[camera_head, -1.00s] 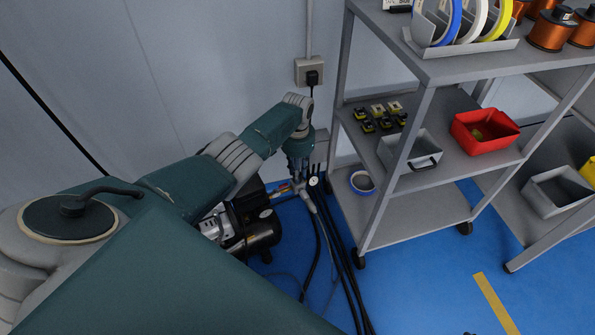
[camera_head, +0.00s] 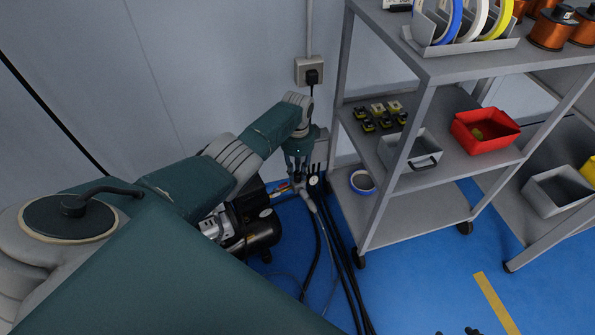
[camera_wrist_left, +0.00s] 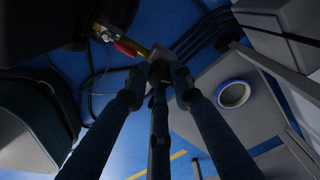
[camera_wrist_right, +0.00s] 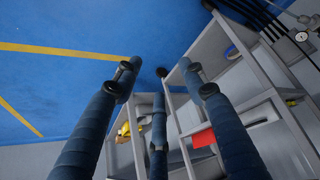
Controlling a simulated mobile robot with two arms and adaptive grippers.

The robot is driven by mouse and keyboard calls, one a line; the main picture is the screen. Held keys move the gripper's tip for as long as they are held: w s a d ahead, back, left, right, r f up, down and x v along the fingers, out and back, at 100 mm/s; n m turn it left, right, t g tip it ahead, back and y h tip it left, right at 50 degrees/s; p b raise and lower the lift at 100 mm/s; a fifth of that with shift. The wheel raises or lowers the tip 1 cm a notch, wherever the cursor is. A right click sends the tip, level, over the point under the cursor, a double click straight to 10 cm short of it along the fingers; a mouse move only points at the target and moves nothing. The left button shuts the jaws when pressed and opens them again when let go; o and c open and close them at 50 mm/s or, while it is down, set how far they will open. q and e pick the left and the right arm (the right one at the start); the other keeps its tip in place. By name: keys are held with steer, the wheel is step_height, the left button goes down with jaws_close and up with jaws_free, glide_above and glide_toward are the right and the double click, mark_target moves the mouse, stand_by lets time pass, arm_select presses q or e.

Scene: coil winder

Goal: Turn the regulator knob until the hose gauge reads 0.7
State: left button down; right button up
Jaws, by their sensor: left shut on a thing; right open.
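My left gripper (camera_head: 299,178) points down beside the compressor (camera_head: 258,232), at the hose fittings near the wall. In the left wrist view its fingers (camera_wrist_left: 160,76) close around a small grey part, the regulator knob (camera_wrist_left: 160,54), mostly hidden by the fingertips. The hose gauge (camera_head: 313,181) is a small pale dial right beside the gripper. A round white dial also shows in the right wrist view (camera_wrist_right: 301,36); its reading is too small to tell.
A grey shelf cart (camera_head: 425,70) stands close to the right, holding a red bin (camera_head: 485,131), a grey bin and a tape roll (camera_head: 362,181). Black hoses (camera_head: 345,262) run across the blue floor. A wall socket (camera_head: 310,71) is behind.

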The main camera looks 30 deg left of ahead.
mark_target(298, 173)
arm_select(q)
steer(key=m, duration=0.5)
steer(key=shift+m+b, duration=0.3)
steer(key=shift+m, duration=1.2)
arm_select(e)
steer(key=shift+t, duration=0.8)
steer(key=shift+w+a+r, duration=0.2)
steer(key=shift+w+r, duration=0.1)
steer(key=shift+w, duration=0.3)
steer(key=shift+w+a+r, duration=0.2)
steer(key=shift+w+r, duration=0.1)
steer(key=shift+w, duration=0.3)
steer(key=shift+w+a+r, duration=0.2)
steer(key=shift+w+r, duration=0.1)
steer(key=shift+w, duration=0.3)
steer(key=shift+w+r+y, duration=0.1)
steer(key=shift+y, duration=0.2)
arm_select(q)
steer(key=c, duration=1.5)
jaws_free()
step_height(298, 173, up, 12)
steer(key=shift+r, duration=0.1)
